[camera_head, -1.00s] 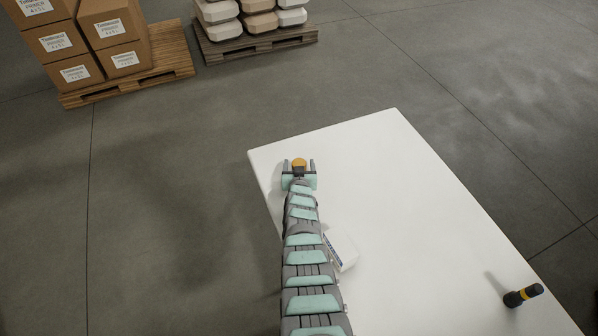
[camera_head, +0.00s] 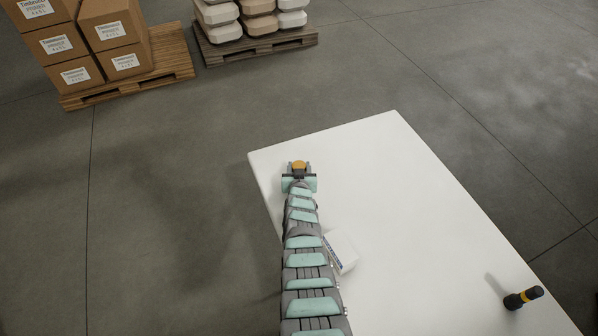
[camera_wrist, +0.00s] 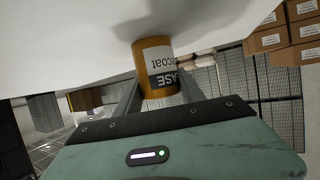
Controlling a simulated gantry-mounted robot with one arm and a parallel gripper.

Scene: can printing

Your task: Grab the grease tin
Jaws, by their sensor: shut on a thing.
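The grease tin (camera_head: 299,165) is a small orange can near the far left corner of the white table. In the wrist view the tin (camera_wrist: 153,62) shows an orange side and a dark label with white lettering, partly reading "ASE". My gripper (camera_head: 299,170) is shut on the tin, with one finger on each side of it.
The white table (camera_head: 400,210) is mostly bare. A white box (camera_head: 341,250) with a printed side lies close to the right of my arm. A black and yellow cylinder (camera_head: 523,297) is at the right. Pallets with cartons (camera_head: 120,40) and tubs (camera_head: 255,15) stand on the floor beyond.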

